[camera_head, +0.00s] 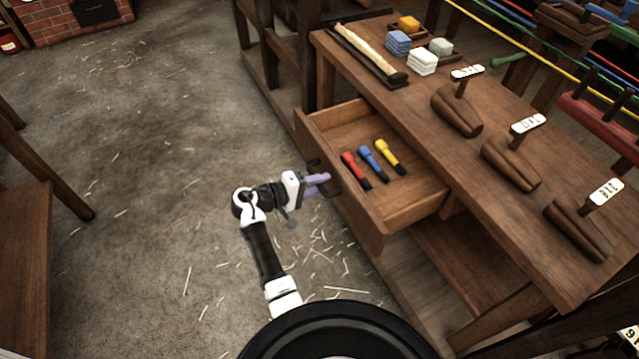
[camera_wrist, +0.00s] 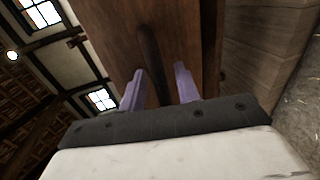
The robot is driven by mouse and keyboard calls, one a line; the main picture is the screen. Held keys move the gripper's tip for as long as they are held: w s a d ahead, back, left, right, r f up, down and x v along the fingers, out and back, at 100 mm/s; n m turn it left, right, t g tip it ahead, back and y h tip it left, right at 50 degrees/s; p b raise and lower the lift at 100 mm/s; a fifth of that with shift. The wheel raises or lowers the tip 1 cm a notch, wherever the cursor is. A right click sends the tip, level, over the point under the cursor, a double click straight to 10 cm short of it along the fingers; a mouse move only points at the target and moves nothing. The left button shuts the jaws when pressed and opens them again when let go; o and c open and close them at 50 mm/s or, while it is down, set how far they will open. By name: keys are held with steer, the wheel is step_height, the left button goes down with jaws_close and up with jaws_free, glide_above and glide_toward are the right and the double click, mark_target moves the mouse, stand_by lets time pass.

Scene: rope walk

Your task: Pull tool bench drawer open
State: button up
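The tool bench (camera_head: 450,150) is a dark wooden table on the right in the head view. Its drawer (camera_head: 375,219) stands pulled out towards the left, with its inside showing. A red, a blue and a yellow marker-like tool (camera_head: 389,157) lie in it. My gripper (camera_head: 322,184) is at the drawer front, its purple fingers pointing at it. In the wrist view, the dark bar handle (camera_wrist: 149,50) runs between the fingers (camera_wrist: 160,88), with a gap on each side. The fingers are apart and hold nothing; the handle is mostly hidden in the head view.
On the bench top stand wooden cone-shaped tools (camera_head: 457,110) with white tags, coloured blocks (camera_head: 423,62) and a rope piece in a long tray (camera_head: 372,62). A wooden piece of furniture (camera_head: 25,260) is at the left edge. The straw-strewn floor (camera_head: 150,150) between is clear.

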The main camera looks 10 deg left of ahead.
steer(key=b+v, duration=0.2)
steer(key=v, duration=1.1)
steer(key=shift+s+a, duration=0.15)
steer(key=shift+a, duration=0.05)
